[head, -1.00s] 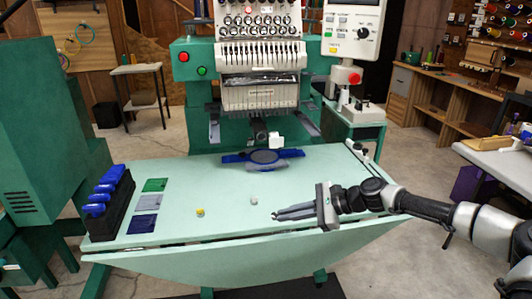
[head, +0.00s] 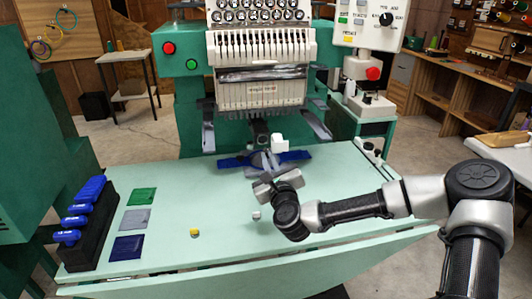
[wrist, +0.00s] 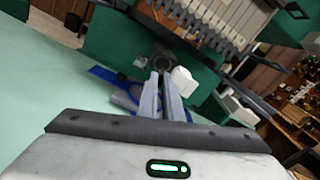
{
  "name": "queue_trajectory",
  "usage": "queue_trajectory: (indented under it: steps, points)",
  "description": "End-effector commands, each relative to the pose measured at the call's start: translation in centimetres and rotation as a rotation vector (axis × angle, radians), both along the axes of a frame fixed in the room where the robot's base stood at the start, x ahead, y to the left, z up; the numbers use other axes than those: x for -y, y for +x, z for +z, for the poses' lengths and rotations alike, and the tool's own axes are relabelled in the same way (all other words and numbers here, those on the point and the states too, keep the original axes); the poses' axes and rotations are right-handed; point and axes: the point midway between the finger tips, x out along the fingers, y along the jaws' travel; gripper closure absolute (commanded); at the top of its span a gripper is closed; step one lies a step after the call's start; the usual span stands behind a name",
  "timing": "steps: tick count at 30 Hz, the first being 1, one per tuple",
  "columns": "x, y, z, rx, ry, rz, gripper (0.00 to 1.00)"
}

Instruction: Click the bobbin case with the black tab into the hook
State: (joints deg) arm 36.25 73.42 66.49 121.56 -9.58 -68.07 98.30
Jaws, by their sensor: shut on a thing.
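My gripper (head: 264,157) reaches over the table to the sewing arm under the machine head. In the wrist view its two grey fingers (wrist: 160,76) are close together and point at the dark round end of the sewing arm (wrist: 163,61), where the hook sits. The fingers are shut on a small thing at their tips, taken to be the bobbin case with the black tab. It is too small and too hidden to make out, so I cannot tell whether it touches the hook.
A blue hoop (head: 295,156) lies below the sewing arm. A small grey piece (head: 256,215) and a yellow one (head: 195,233) lie on the pale green table (head: 175,195). A black rack (head: 95,235) with blue-handled items and several coloured squares stand left. A white block (head: 280,143) is right beside the sewing arm.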

Motion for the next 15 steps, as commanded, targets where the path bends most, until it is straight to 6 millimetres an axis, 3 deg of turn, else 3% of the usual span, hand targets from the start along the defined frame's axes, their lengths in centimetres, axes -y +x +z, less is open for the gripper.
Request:
queue_trajectory:
  steps: [15]
  points:
    - [-1.1, 4.0, 0.0, 0.004, 0.000, -0.004, 1.00]
